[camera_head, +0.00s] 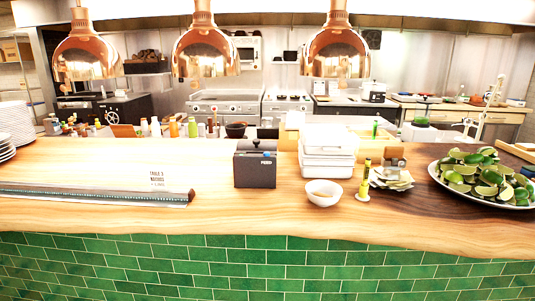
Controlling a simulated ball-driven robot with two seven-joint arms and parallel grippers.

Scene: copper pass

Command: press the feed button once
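Nothing touches the device. Neither of my grippers is in view.
The wooden counter (260,215) has a green tiled front. A ticket rail (90,194) lies at left. White containers (327,150), a white bowl (323,192), a spike with papers (391,178) and a lime platter (485,178) stand at right. Copper lamps (205,52) hang above.

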